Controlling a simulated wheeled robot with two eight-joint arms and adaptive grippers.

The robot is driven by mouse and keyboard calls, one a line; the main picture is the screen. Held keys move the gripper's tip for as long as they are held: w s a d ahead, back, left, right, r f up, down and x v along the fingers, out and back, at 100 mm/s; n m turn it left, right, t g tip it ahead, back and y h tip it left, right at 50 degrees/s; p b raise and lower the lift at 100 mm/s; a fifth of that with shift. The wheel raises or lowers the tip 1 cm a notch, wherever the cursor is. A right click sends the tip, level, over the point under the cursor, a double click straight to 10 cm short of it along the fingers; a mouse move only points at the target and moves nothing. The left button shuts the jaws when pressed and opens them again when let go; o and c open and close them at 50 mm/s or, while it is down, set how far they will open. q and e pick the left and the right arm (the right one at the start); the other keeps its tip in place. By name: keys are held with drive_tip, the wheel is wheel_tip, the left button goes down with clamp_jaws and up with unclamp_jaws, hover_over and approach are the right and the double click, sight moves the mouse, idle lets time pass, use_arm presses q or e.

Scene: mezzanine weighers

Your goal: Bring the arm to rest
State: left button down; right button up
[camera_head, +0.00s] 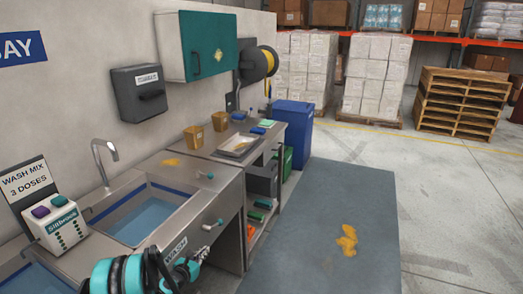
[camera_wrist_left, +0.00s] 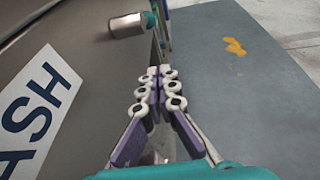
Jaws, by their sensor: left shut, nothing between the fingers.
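My left arm comes in at the bottom of the head view, with teal and black links. Its gripper (camera_head: 202,254) is in front of the sink counter's front panel, beside the WASH label (camera_head: 176,249). In the left wrist view the gripper (camera_wrist_left: 156,72) has its purple and white fingers together at the tips, with nothing between them. A metal knob with a teal end (camera_wrist_left: 128,26) sticks out from the panel beyond the fingertips. My right gripper is not in view.
A sink basin (camera_head: 150,215) with water and a tap (camera_head: 104,160) lies behind the gripper. A tray (camera_head: 240,146) and two tan cups stand on the farther counter. The grey floor mat (camera_head: 320,220) has a yellow-orange spill (camera_head: 348,240). A blue bin (camera_head: 294,130) stands beyond.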

use_arm(q)
drive_tip(key=s+d+r+m+g, duration=0.2)
drive_tip(key=s+d+r+m, duration=0.3)
drive_tip(key=s+r+m, duration=0.3)
drive_tip(key=s+d+r+m+g, duration=0.2)
drive_tip(key=s+d+r+m, duration=0.3)
drive_tip(key=r+m, duration=0.4)
drive_tip(key=s+r+m+g+y, duration=0.1)
drive_tip(key=s+m+g+y, duration=0.2)
drive_tip(key=s+m, duration=1.2)
drive_tip(key=s, duration=0.9)
drive_tip(key=shift+s+a+m, duration=0.15)
drive_tip(key=shift+s+m, duration=0.2)
drive_tip(key=shift+m, duration=0.05)
